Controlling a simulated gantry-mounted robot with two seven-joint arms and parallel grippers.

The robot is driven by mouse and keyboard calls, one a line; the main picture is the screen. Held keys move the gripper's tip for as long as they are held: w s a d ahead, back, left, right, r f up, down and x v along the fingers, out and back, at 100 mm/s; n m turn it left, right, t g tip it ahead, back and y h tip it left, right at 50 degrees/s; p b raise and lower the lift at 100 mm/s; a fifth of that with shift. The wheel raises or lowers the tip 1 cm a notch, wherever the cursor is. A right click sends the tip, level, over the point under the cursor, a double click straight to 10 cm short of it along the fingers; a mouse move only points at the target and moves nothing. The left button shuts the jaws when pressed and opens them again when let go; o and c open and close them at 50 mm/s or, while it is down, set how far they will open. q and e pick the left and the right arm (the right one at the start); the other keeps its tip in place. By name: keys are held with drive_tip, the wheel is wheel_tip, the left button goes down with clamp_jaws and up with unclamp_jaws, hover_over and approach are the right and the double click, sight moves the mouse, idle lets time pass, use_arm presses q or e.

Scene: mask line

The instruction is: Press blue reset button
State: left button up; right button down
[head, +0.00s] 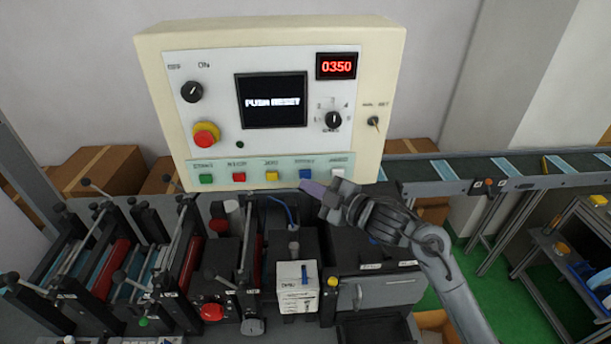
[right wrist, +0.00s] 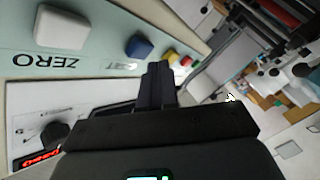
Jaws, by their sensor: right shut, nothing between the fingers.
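The blue button (head: 305,174) sits in the row of coloured buttons along the lower strip of the cream control panel (head: 392,95). In the right wrist view the blue button (right wrist: 138,45) stands out from the strip, just beyond and left of the fingertips. My right gripper (head: 308,187) is shut and empty, its tips just below the blue button in the head view. The right wrist view shows its closed fingers (right wrist: 158,78) apart from the button. The panel's screen (head: 272,101) reads "PUSH RESET". My left gripper is out of view.
A white button (head: 337,173) is to the right of the blue one and a yellow button (head: 271,175) to its left. A red emergency knob (head: 206,136) is higher up. Machine rollers and a white box (head: 297,287) stand below. A conveyor (head: 475,168) runs at right.

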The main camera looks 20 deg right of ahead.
drive_tip(key=shift+w, duration=0.15)
idle(0.5)
drive_tip(key=shift+w+d, duration=0.1)
drive_tip(key=shift+w, duration=0.15)
idle(0.5)
drive_tip(key=shift+w+d, duration=0.15)
drive_tip(key=shift+w, duration=0.35)
idle(0.4)
drive_tip(key=shift+s, duration=0.1)
drive_tip(key=shift+s+a+p, duration=0.25)
drive_tip(key=shift+s+p, duration=0.1)
drive_tip(key=shift+s, duration=0.45)
drive_tip(key=shift+s, duration=0.1)
